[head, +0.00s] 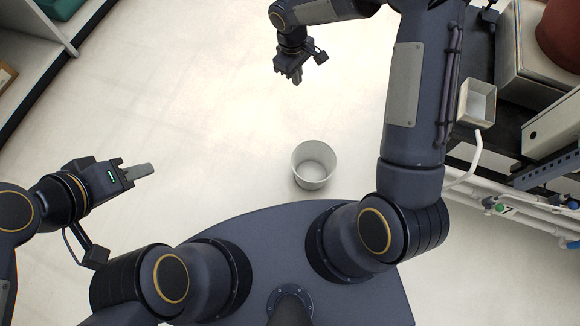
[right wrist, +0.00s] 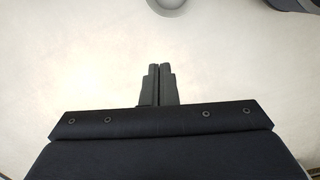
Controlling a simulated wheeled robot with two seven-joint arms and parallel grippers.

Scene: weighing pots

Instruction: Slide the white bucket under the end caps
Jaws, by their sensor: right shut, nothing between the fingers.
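The white bucket (head: 314,165) stands upright on the floor just in front of my base and looks empty. A pale rounded shape at the top edge of the right wrist view (right wrist: 168,4) looks like the bucket, mostly cut off. My right gripper (head: 297,80) is shut and empty, beyond the bucket and apart from it. Its fingertips are together in the right wrist view (right wrist: 158,68). My left gripper (head: 140,171) is left of the bucket, well apart from it. Its fingers overlap from this angle. I cannot make out the end caps with certainty.
At the right, white pipes (head: 545,212) with small coloured fittings run along a rack. A small open box (head: 476,102) and a reddish round object (head: 562,35) are above them. Shelving (head: 35,75) stands at the upper left. The floor around the bucket is clear.

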